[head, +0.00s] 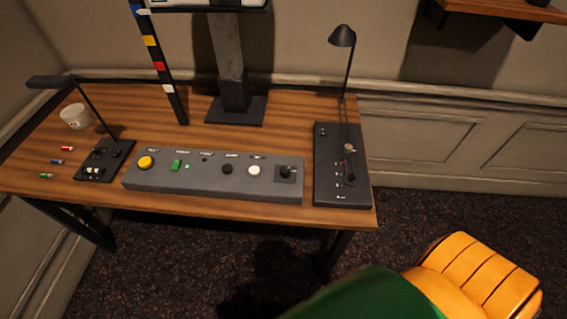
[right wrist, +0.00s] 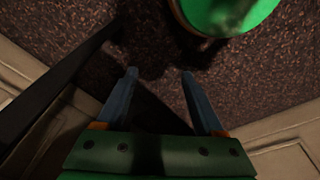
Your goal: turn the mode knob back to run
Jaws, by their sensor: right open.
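A long grey console (head: 210,181) lies along the front of the wooden desk. At its right end a black knob (head: 285,171) sits on a dark square plate. Another dark knob (head: 227,168) is further left on the console. A black panel (head: 328,188) to the right carries a light-topped knob (head: 349,148). The labels are too small to read, so I cannot tell which is the mode knob or its setting. My right gripper (right wrist: 160,74) is open and empty over the dark carpet, away from the controls. My left gripper is out of view.
A lamp (head: 342,38) rises over the black panel. The console also has a yellow button (head: 146,162), a green switch (head: 176,166) and a white button (head: 254,170). A small black unit (head: 104,160) and a white cup (head: 75,116) stand at left.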

